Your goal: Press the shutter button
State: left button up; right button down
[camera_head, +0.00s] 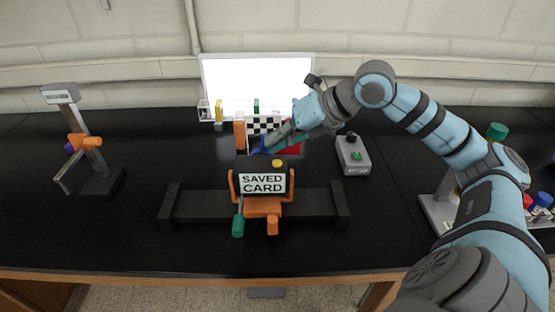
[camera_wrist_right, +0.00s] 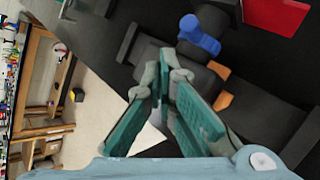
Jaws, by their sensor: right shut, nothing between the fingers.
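A dark camera-like box (camera_head: 262,166) with a white screen reading "SAVED CARD" (camera_head: 262,184) sits in an orange holder (camera_head: 265,208) on a black rail. A round yellow button (camera_head: 278,162) is on its top, toward the right. My right gripper (camera_head: 272,147) is shut and empty, just behind and above the box; I cannot tell whether it touches anything. In the right wrist view the teal fingers (camera_wrist_right: 165,72) point at the grey box body (camera_wrist_right: 148,50), beside a blue cylindrical part (camera_wrist_right: 199,35). The yellow button is not visible there. My left gripper is not in view.
A checkered board (camera_head: 262,126) and a lit white panel (camera_head: 257,82) stand behind. A stand with an orange clamp (camera_head: 85,141) is at left.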

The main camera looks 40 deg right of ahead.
aim_at(276, 159)
notch_tip(276, 159, up, 7)
jog(key=w+t+p, duration=0.1)
jog(key=p, duration=0.3)
jog(key=shift+d+r, duration=0.15)
jog(key=shift+d, duration=0.2)
dwell(0.4)
